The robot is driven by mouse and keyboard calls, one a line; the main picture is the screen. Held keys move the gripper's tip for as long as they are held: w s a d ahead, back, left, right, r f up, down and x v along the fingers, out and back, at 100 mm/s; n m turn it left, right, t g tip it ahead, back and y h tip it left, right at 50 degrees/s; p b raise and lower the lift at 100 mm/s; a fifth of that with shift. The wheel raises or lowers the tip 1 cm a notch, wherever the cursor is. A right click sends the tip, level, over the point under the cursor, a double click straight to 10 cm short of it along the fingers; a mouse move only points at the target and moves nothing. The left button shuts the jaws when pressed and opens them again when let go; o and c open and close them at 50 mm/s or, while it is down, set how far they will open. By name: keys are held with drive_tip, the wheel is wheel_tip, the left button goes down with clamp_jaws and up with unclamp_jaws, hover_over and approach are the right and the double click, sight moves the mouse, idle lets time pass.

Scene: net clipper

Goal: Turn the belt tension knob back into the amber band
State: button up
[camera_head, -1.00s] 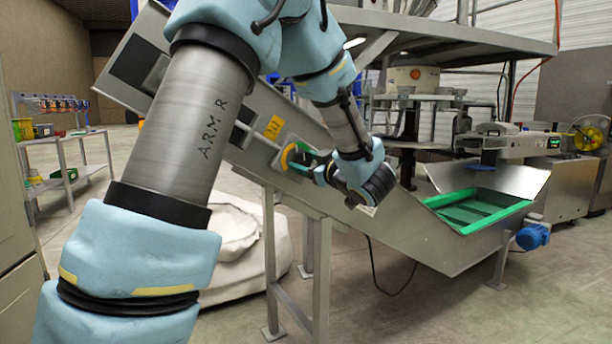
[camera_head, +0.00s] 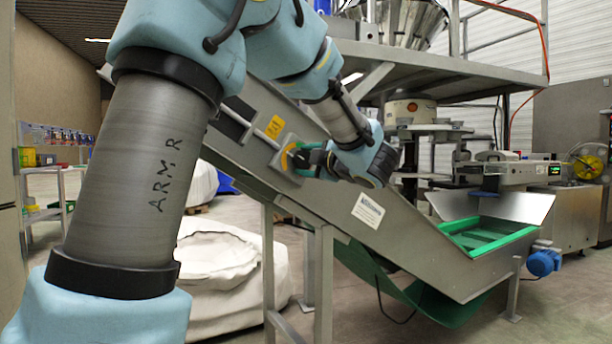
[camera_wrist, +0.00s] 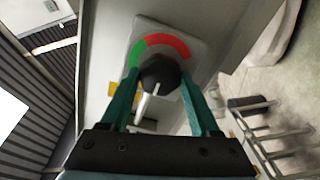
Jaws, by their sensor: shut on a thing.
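A pale pointer-like bar (camera_wrist: 147,104) runs from the knob toward the lower left. My gripper (camera_wrist: 160,82) is shut on the knob, with a teal finger on each side. In the head view, my gripper (camera_head: 316,158) is at the dial plate, where a yellow-orange arc (camera_head: 288,160) shows. The fingers and knob hide part of the dial, so the pointer's band is unclear.
The inclined conveyor frame (camera_head: 410,235) spans the view, with a yellow label (camera_head: 275,129) beside the dial. A green-lined hopper (camera_head: 490,236) is at its lower right end. A white sack (camera_head: 222,270) lies on the floor behind its leg.

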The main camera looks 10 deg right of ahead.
drive_tip(key=shift+f+n+b, duration=0.2)
drive_tip(key=shift+n+b, duration=0.6)
drive_tip(key=shift+r, duration=0.1)
drive_tip(key=o, duration=1.4)
drive_tip(key=shift+c, duration=0.2)
drive_tip(key=v, duration=1)
drive_tip(key=shift+s+p, duration=0.3)
drive_tip(key=shift+s, duration=0.05)
drive_tip(key=shift+d, duration=0.15)
